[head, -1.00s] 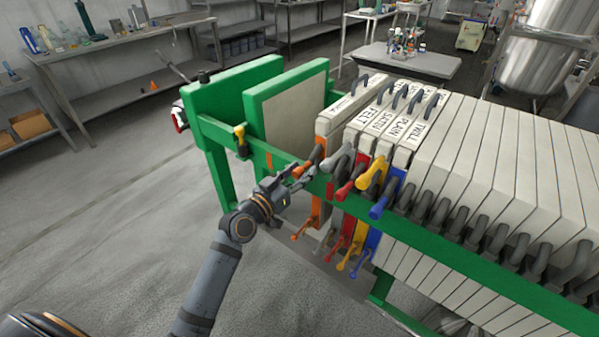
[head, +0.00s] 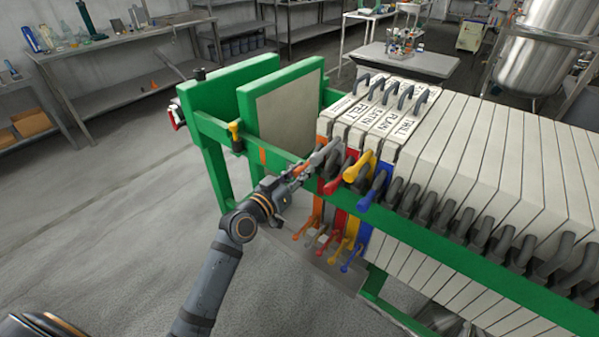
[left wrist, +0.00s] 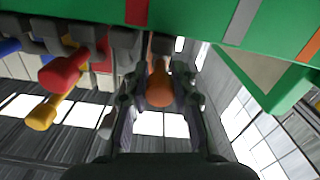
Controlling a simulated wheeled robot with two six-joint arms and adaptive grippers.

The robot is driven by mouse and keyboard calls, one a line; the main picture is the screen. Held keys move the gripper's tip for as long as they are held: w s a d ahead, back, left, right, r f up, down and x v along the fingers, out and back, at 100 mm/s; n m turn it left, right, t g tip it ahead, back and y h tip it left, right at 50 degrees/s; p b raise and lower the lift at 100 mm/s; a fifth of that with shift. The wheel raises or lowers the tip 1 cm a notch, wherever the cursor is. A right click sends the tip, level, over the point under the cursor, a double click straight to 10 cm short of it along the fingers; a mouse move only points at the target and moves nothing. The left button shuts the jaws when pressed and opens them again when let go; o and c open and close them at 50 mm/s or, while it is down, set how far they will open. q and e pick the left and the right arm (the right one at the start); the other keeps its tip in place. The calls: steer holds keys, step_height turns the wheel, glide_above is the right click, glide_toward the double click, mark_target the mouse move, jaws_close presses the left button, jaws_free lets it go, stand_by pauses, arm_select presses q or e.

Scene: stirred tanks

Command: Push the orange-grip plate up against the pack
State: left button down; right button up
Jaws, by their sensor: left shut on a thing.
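The orange-grip plate (head: 325,124) hangs on the green frame at the left end of the pack (head: 395,130). No clear gap shows between it and the grey-grip plate beside it; my view of the contact lower down is partly blocked by handles. My left gripper (head: 297,173) is at the near rail, shut on the plate's orange grip. In the left wrist view the orange grip (left wrist: 158,86) sits between the two fingers. My right gripper is not in view.
A thick green-edged end plate (head: 285,108) stands to the left, with open rail between it and the orange-grip plate. Red, yellow and blue grips (head: 372,192) stick out close to the right of my gripper. The green rail (head: 245,150) runs along the near side.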

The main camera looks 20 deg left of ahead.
arm_select(q)
steer(key=shift+s+d+f, duration=0.15)
steer(key=shift+d+f, duration=0.05)
steer(key=shift+d, duration=0.1)
steer(key=c, duration=1.4)
jaws_free()
steer(key=o, duration=0.3)
steer(key=shift+s+d+r, duration=0.1)
steer(key=shift+d+r, duration=0.05)
steer(key=shift+d, duration=0.15)
steer(key=shift+a, duration=0.15)
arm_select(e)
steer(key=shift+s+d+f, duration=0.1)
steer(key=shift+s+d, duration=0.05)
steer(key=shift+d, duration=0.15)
arm_select(q)
steer(key=shift+s+a, duration=0.2)
steer(key=shift+s, duration=0.15)
steer(key=v, duration=0.6)
steer(key=shift+s, duration=0.35)
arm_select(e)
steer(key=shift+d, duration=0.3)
